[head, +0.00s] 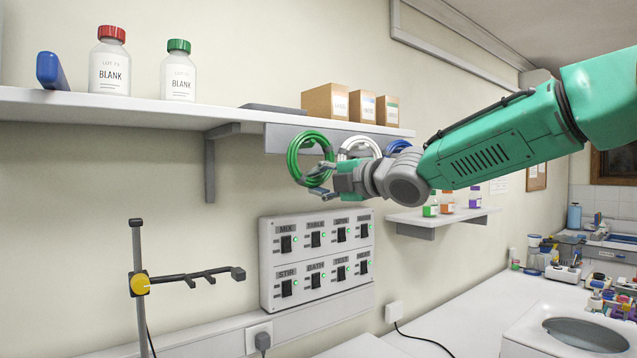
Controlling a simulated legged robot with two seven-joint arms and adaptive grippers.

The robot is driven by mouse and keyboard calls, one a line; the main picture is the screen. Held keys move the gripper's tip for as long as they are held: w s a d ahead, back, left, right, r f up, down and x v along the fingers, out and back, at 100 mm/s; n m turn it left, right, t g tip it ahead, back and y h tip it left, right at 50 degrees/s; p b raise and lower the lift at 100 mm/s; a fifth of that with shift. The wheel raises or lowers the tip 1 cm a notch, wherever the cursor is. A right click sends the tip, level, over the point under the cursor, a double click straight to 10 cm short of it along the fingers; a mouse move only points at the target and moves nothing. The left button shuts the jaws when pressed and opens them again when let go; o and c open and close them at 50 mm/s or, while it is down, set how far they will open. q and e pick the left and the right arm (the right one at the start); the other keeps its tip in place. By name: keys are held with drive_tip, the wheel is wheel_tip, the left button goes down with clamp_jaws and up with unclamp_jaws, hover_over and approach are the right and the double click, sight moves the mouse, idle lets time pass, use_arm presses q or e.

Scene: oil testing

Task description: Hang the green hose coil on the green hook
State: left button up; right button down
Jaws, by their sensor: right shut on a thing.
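The green hose coil (293,157) is below the long shelf, in front of the grey hook panel on the wall. My right gripper (318,182) is shut on the coil's lower right side. The coil hangs roughly upright, its face turned toward the camera. The green hook cannot be made out; the coil and gripper cover that area. A white coil (357,141) and a blue coil (398,146) hang to the right on the same grey panel (276,141). My left gripper is not in view.
The shelf (150,106) above holds two bottles marked BLANK (110,68) and several cardboard boxes (325,101). A switch panel (317,262) is below the coil. A stand with a clamp bar (138,270) rises at lower left. A small shelf (440,220) holds little bottles.

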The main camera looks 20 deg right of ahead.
drive_tip(key=c, duration=1.3)
unclamp_jaws()
drive_tip(key=shift+w+a, duration=0.1)
drive_tip(key=shift+a, duration=0.1)
drive_tip(key=shift+c, duration=0.2)
drive_tip(key=shift+s+d, duration=0.2)
drive_tip(key=shift+d, duration=0.3)
drive_tip(key=f+v, duration=0.1)
drive_tip(key=v, duration=1)
drive_tip(key=a+f+m+g+h+b, duration=0.3)
drive_tip(key=f+m, duration=0.4)
drive_tip(key=f, duration=1.8)
drive_tip(key=s+f+m+g+b, duration=0.2)
drive_tip(key=s+f+m, duration=0.15)
drive_tip(key=f, duration=0.85)
drive_tip(key=s+f+m+g+b, duration=0.25)
drive_tip(key=s+f, duration=0.25)
drive_tip(key=f, duration=0.7)
drive_tip(key=s+d+f+m+g+h+b, duration=0.3)
drive_tip(key=s+f+m, duration=0.4)
drive_tip(key=s+f, duration=1.1)
drive_tip(key=s+d+f+m+g+h+b, duration=0.1)
drive_tip(key=s+f+m+g, duration=0.1)
drive_tip(key=s+f, duration=0.2)
drive_tip(key=s+f+m+g+h+b, duration=0.1)
drive_tip(key=s+f, duration=0.4)
drive_tip(key=s, duration=0.5)
drive_tip(key=shift+d+f+m+g, duration=0.3)
drive_tip(key=shift+d+m+g, duration=0.15)
drive_tip(key=shift+m, duration=0.35)
